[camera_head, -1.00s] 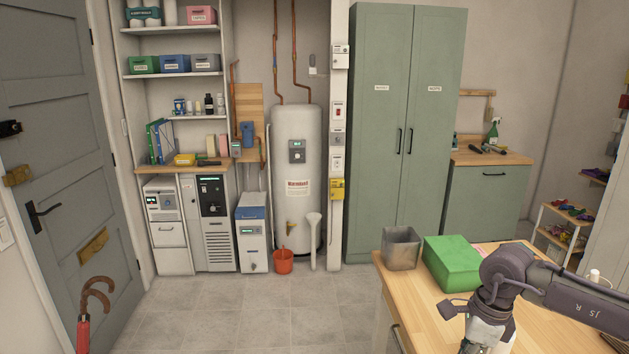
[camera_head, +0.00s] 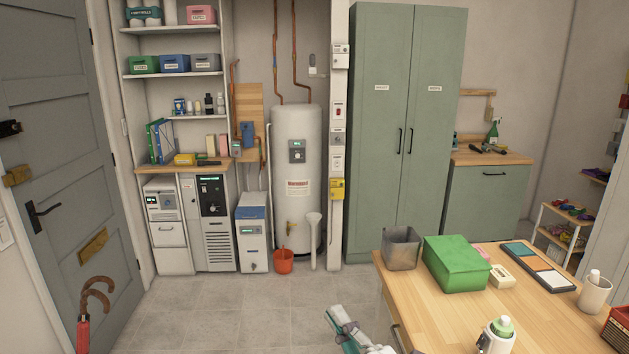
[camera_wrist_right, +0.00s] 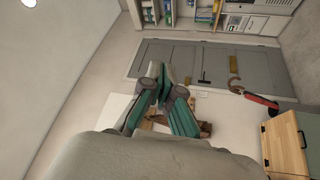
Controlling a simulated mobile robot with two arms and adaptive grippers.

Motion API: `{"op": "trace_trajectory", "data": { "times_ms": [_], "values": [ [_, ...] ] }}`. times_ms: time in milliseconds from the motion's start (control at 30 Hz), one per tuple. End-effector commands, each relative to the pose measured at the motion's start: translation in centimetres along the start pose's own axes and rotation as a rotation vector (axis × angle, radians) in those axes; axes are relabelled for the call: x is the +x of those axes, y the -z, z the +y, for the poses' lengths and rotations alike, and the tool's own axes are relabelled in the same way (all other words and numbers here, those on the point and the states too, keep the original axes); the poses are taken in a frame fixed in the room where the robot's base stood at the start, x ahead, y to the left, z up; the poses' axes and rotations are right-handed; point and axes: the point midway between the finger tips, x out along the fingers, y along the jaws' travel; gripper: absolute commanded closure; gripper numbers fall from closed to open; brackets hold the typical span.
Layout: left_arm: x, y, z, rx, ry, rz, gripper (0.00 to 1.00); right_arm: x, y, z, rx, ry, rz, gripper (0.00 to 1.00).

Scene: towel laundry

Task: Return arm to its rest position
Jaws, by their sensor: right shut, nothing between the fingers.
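My right gripper (camera_head: 338,318) shows at the bottom middle of the head view, left of the wooden table (camera_head: 425,308) and over the tiled floor. Its teal and grey fingers are shut and empty. In the right wrist view the gripper (camera_wrist_right: 156,72) has its fingertips together with nothing held. Most of the right arm is outside the head view. My left gripper is not in view.
The table holds a grey bin (camera_head: 401,248), a green box (camera_head: 455,263), a bottle (camera_head: 496,336) and a white cup (camera_head: 594,293). The grey door (camera_head: 60,130) and an umbrella (camera_head: 84,325) stand at the left. Mid-floor is clear.

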Motion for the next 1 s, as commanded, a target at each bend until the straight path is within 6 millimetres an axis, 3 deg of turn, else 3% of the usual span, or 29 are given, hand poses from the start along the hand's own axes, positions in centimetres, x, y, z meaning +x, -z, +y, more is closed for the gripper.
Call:
{"op": "trace_trajectory", "data": {
  "times_ms": [33, 100, 200, 300, 500, 800, 867, 1000],
  "values": [
    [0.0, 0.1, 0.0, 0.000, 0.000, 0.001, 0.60, -2.2, -3.1, -1.6, 0.173, 0.044, -0.185, 1.00],
    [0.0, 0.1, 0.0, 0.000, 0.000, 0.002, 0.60, -5.6, -6.6, -4.0, 0.361, 0.106, -0.408, 1.00],
    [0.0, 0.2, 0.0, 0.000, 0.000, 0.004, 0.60, -11.4, -9.8, -7.8, 0.582, 0.204, -0.688, 1.00],
    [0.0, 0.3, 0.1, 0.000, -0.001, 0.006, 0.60, -17.3, -11.1, -11.2, 0.753, 0.300, -0.919, 1.00],
    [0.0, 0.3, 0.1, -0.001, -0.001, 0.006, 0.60, -25.9, -10.5, -15.0, 0.951, 0.442, -1.215, 1.00],
    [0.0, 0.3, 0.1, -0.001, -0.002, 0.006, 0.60, -34.9, -7.5, -17.4, 1.124, 0.600, -1.509, 1.00],
    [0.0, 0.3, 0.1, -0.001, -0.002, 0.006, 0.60, -36.5, -6.8, -17.6, 1.152, 0.630, -1.561, 1.00],
    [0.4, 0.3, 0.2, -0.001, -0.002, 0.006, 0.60, -36.5, -8.6, -21.6, 1.146, 0.643, -1.569, 1.00]
  ]
}}
